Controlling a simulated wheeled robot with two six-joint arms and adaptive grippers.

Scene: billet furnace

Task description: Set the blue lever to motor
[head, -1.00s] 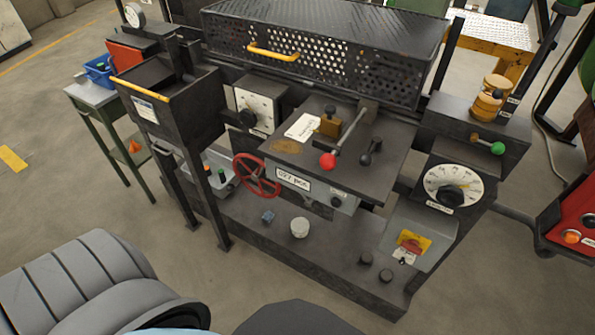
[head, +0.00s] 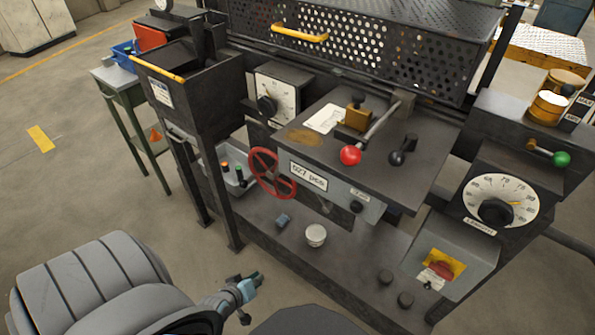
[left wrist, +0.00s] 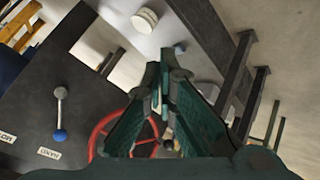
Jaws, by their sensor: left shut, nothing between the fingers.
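In the left wrist view, a lever with a blue ball end (left wrist: 59,136) stands on a dark surface, between a partly cut-off label that begins "MO" (left wrist: 8,138) and another small label (left wrist: 48,155). I cannot pick out this lever for certain in the head view. My left gripper (head: 248,285) is at the bottom of the head view, low and in front of the machine, apart from it. Its green fingers (left wrist: 159,85) are shut and empty in the left wrist view, with the lever off to their left. My right gripper is not in view.
A red handwheel (head: 272,174) is on the machine's front. Above it, the dark tabletop carries a red-ball lever (head: 350,155) and a black lever (head: 402,150).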

